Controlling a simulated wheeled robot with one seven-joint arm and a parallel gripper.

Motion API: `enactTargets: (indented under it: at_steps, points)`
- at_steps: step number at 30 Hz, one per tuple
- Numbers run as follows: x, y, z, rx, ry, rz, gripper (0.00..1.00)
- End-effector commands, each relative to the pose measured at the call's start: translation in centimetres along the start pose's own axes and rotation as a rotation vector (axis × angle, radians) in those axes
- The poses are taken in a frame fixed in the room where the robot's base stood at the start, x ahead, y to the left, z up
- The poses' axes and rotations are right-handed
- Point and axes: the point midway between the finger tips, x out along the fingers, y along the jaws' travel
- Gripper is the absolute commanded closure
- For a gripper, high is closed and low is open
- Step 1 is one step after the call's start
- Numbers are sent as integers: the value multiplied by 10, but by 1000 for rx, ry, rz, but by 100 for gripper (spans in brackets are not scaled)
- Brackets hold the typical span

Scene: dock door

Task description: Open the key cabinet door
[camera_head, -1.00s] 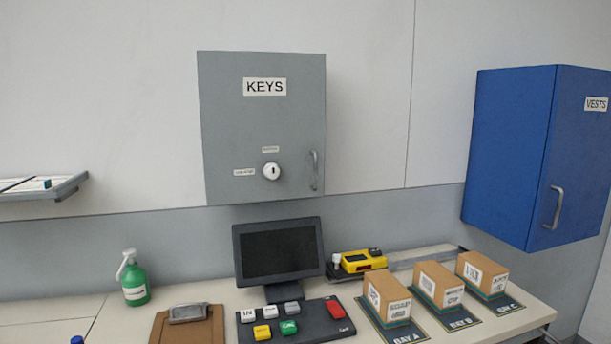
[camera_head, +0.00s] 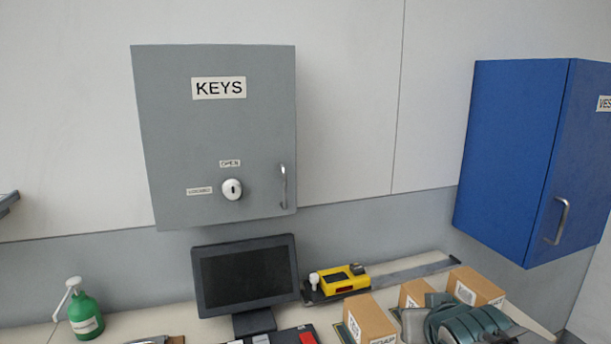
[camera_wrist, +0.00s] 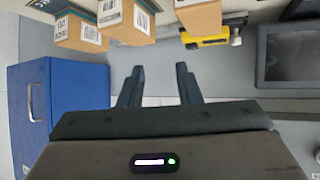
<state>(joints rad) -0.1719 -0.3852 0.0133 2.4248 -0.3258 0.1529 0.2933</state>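The grey key cabinet (camera_head: 165,130), labelled KEYS, hangs on the wall left of centre in the head view. Its door is shut. A white round knob (camera_head: 232,189) with a dark upright slot sits low on the door, with an OPEN label above and a LOCKED label to its left. A silver upright bar handle (camera_head: 284,186) is at the door's right edge. My gripper (camera_wrist: 160,82) is open and empty in the wrist view, over the counter side of the scene and away from the cabinet. The cabinet front does not show in the wrist view.
A blue VESTS cabinet (camera_head: 505,150) hangs at the right. Below the key cabinet stand a monitor (camera_head: 248,277), a yellow device (camera_head: 344,279) and cardboard boxes (camera_head: 370,319). The space before the cabinet door is clear.

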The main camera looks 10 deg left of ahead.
Motion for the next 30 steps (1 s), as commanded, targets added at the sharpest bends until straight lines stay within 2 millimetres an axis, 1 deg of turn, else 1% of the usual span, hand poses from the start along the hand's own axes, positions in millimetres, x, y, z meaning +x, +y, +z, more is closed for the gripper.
enactTargets:
  at_steps: [1,2,3,5,6,9,12,13,15,18,23,30]
  points:
    - [-4,-16,-32,-24,85,-48,69]
    - [-6,-27,-48,-37,139,-81,69]
    - [-10,-42,-68,-51,209,-129,69]
    - [-18,-65,-94,-70,305,-207,69]
    - [-24,-81,-109,-82,361,-261,69]
    - [-42,-116,-138,-103,475,-389,69]
    - [-57,-142,-154,-114,549,-491,69]
    - [-61,-148,-157,-118,565,-514,69]
    - [-67,-157,-162,-120,591,-555,69]
    - [-70,-165,-165,-124,609,-584,69]
    - [-62,-173,-172,-125,611,-589,69]
    - [-38,-193,-191,-122,609,-588,69]
